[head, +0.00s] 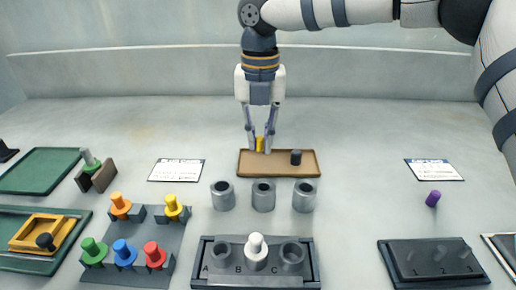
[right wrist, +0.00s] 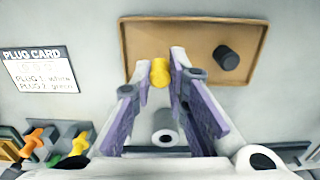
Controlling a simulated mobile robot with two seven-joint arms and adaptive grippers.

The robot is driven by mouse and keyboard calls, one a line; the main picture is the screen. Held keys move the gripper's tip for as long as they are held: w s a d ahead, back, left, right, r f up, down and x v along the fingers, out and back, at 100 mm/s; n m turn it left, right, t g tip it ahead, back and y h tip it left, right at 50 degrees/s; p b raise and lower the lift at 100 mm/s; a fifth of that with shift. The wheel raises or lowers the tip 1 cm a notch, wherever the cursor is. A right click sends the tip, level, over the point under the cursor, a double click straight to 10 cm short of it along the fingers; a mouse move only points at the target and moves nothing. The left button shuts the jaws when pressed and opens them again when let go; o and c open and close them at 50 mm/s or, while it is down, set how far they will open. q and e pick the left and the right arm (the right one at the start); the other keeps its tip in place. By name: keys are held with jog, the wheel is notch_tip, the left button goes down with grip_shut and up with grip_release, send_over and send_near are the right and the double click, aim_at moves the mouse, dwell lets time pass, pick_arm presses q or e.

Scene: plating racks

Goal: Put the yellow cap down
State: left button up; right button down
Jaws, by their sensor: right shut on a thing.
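The yellow cap (head: 260,144) is between the fingertips of my right gripper (head: 260,146), which is shut on it. It sits at the back-middle edge of the brown tray (head: 279,168) in the head view. In the right wrist view the yellow cap (right wrist: 160,73) shows between the two fingertips (right wrist: 162,70), over the lower left part of the tray (right wrist: 188,30). I cannot tell whether its underside touches the tray. A dark cap (head: 296,157) stands in the tray to its right. My left gripper is not in view.
Three grey cylinders (head: 263,195) stand in front of the tray. A lettered block (head: 255,281) holds a white plug (head: 256,248). A grey rack (head: 150,236) with several coloured plugs is at left. A purple plug (head: 433,198) lies at right. The tray's left part looks clear.

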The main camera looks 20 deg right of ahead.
aim_at(259, 137)
notch_tip(259, 137, down, 3)
jog(key=shift+w+f, duration=0.1)
jog(key=shift+f, duration=0.15)
jog(key=c, duration=1.6)
grip_release()
notch_tip(259, 137, up, 12)
jog(key=shift+r, duration=0.15)
